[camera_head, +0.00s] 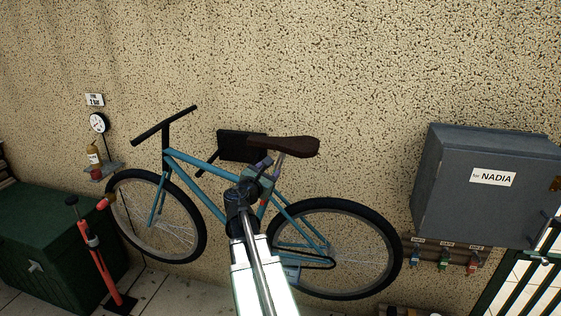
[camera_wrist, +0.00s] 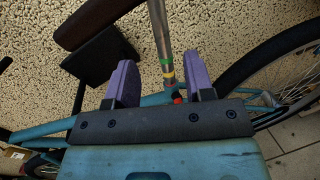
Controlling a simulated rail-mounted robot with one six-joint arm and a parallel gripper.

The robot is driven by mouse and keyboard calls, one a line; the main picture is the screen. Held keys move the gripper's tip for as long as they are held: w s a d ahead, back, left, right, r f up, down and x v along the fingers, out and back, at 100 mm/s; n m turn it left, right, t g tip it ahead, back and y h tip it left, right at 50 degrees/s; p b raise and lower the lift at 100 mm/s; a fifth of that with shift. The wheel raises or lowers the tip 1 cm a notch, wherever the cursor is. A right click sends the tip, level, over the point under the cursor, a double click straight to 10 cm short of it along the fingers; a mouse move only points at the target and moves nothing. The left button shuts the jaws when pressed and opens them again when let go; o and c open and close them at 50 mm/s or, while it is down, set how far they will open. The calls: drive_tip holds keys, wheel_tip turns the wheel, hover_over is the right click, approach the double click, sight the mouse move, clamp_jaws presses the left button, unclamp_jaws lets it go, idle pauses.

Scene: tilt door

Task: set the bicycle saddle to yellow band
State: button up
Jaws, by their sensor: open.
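The bicycle (camera_head: 190,185) is blue and stands along the wall. Its dark brown saddle (camera_head: 283,146) sits on a metal seat post; the saddle's edge also shows at the top left of the wrist view (camera_wrist: 95,22). The post (camera_wrist: 158,30) carries a green band (camera_wrist: 165,61) and, below it, a yellow band (camera_wrist: 167,75), both visible just above the frame. A red part (camera_wrist: 177,99) shows at the post's foot. My gripper (camera_wrist: 160,68) is open, its purple fingers on either side of the post in the picture. I cannot tell whether the post is between them in depth.
A black box (camera_head: 236,146) is behind the saddle on the wall. A grey cabinet labelled NADIA (camera_head: 480,190) hangs at right above several coloured taps (camera_head: 444,258). A red floor pump (camera_head: 92,240) and a green chest (camera_head: 40,240) stand at left.

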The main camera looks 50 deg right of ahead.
sight(279, 161)
drive_tip(key=d, duration=0.3)
drive_tip(key=w+d, duration=0.1)
drive_tip(key=d, duration=0.4)
drive_tip(key=shift+w+d, duration=0.3)
clamp_jaws()
